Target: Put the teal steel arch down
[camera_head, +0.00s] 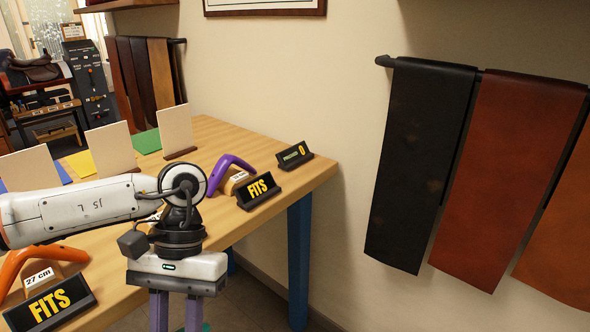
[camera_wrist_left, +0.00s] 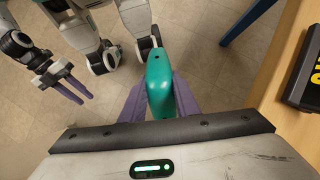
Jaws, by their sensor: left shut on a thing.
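The teal steel arch (camera_wrist_left: 160,85) is between the purple fingers of my left gripper (camera_wrist_left: 158,100) in the left wrist view, over the floor and left of the table edge. In the head view my left gripper (camera_head: 175,312) points down in front of the table's near edge, shut on the arch. Only a sliver of teal (camera_head: 206,327) shows at the bottom there; the rest of the arch is out of frame. My right gripper (camera_wrist_left: 76,88) shows only in the left wrist view, at the left, empty, with a gap between its purple fingers.
The wooden table (camera_head: 222,134) holds a purple arch (camera_head: 228,165) behind a FITS sign (camera_head: 258,190), an orange arch (camera_head: 22,262) behind another FITS sign (camera_head: 50,303), and a small black sign (camera_head: 294,155). Upright cream boards (camera_head: 110,149) stand farther back. Leather pieces (camera_head: 420,160) hang on the right wall.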

